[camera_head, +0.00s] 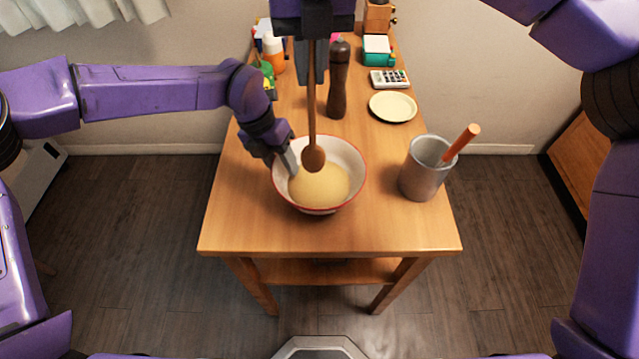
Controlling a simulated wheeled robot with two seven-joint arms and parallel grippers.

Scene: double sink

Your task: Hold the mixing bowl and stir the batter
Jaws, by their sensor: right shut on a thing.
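The mixing bowl (352,160), white inside with a red rim, stands upright on the wooden table and holds pale yellow batter (318,190). My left gripper (285,162) is at the bowl's left rim, with a finger showing over the inside; I cannot tell whether it is clamped on the rim. My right gripper (312,65) is shut on the handle of a wooden spoon (313,158). The spoon hangs upright with its head down over the bowl. I cannot tell whether the tip touches the batter.
A grey metal canister (420,175) with an orange-handled tool stands right of the bowl. A dark pepper mill (338,85), a cream plate (393,106), a calculator-like item (389,79) and bottles (273,52) stand farther back. The table's front (330,235) is clear.

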